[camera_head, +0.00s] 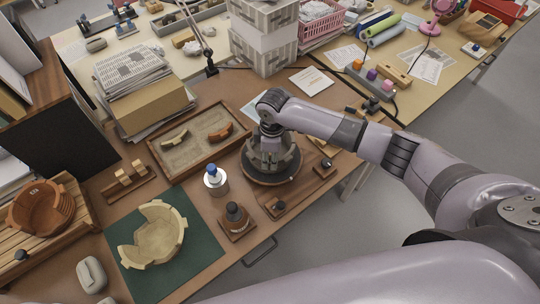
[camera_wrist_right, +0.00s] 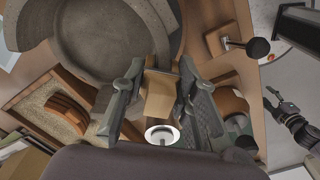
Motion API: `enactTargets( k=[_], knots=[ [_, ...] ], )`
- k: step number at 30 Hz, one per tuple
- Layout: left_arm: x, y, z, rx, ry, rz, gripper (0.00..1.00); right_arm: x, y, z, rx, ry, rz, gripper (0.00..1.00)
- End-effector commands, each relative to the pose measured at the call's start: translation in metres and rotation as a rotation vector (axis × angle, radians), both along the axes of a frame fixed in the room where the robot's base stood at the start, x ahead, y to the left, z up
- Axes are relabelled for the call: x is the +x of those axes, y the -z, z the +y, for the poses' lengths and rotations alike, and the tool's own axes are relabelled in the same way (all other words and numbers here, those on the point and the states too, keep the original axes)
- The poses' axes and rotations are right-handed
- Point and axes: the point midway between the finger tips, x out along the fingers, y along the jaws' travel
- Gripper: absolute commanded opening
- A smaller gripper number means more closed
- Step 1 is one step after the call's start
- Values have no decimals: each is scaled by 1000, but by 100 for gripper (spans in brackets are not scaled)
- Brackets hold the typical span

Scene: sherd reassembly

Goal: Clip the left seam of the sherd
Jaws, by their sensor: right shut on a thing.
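The grey sherd vessel (camera_head: 287,158), a curved open-topped piece, stands on a round dark turntable (camera_head: 270,178) in the head view. In the right wrist view the vessel (camera_wrist_right: 112,38) fills the upper left. My right gripper (camera_head: 268,140) is over the near left part of the vessel and partly hides it. In the wrist view its fingers (camera_wrist_right: 160,88) are shut on a tan wooden clip (camera_wrist_right: 159,97), close to the vessel's rim. Whether the clip touches the rim, and the seam itself, I cannot tell. A dark jointed part at the wrist view's right edge may be my left gripper (camera_wrist_right: 283,108).
A sand tray (camera_head: 158,148) with sherds lies left of the turntable. A wooden rack (camera_head: 128,186) holds clips. A pale bowl (camera_head: 153,238) sits on the green mat (camera_head: 190,267).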

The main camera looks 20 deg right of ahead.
Motion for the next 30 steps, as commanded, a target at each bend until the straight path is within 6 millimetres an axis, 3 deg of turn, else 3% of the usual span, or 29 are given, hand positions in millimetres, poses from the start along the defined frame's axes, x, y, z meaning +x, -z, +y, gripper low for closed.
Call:
enactTargets(
  k=[23,24,30],
  knots=[
    [0,-1,0,0,0,0,44,0,2,0,0,0,0,5],
    [0,-1,0,0,0,0,44,0,2,0,0,-1,0,30],
    [0,-1,0,1,0,0,44,0,2,0,0,-1,0,43]
  ],
)
